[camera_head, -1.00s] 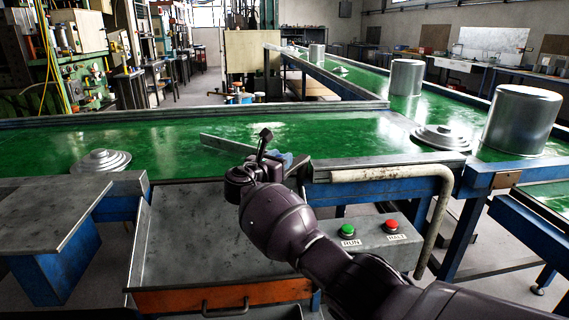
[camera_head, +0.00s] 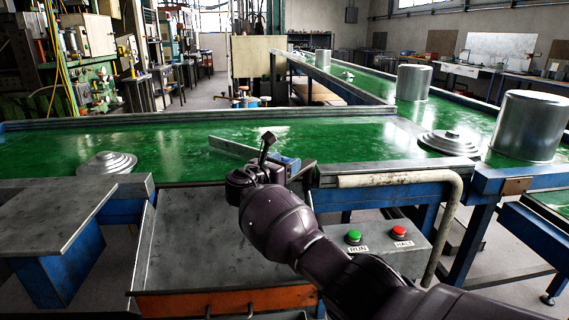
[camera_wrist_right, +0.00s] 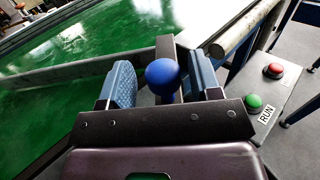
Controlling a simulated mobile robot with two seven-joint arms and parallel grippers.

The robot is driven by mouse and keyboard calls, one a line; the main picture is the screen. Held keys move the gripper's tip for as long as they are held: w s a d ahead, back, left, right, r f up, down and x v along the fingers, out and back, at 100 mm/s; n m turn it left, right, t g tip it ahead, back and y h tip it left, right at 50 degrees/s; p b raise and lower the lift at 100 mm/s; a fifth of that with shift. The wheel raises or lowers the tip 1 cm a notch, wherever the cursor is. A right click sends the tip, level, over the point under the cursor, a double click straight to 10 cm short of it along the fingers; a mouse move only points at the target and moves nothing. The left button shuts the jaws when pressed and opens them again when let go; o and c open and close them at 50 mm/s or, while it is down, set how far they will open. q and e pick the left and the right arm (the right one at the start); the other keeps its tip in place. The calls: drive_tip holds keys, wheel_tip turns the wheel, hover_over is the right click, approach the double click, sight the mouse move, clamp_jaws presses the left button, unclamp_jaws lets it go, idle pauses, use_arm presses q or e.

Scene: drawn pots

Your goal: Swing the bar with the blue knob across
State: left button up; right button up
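The grey bar (camera_head: 229,146) reaches out over the green belt, and it also shows in the right wrist view (camera_wrist_right: 70,71). The round blue knob (camera_wrist_right: 163,77) shows in the right wrist view, between the two blue-padded fingers of my right gripper (camera_wrist_right: 162,82). Narrow gaps show on both sides of the knob, so the gripper is open around or just above it; the exact depth is unclear. In the head view my right gripper (camera_head: 268,158) is at the belt's near edge and the knob is hidden. My left gripper is not in view.
A box with a green RUN button (camera_head: 353,237) and a red HALT button (camera_head: 398,231) stands right of my arm. A bent pipe rail (camera_head: 448,215) is beyond it. Lids (camera_head: 107,162) and a large pot (camera_head: 530,125) sit on the belt (camera_head: 350,140).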

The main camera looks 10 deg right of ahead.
drive_tip(key=p+v, duration=0.3)
drive_tip(key=v, duration=0.7)
drive_tip(key=shift+s+a, duration=0.25)
drive_tip(key=shift+s, duration=0.1)
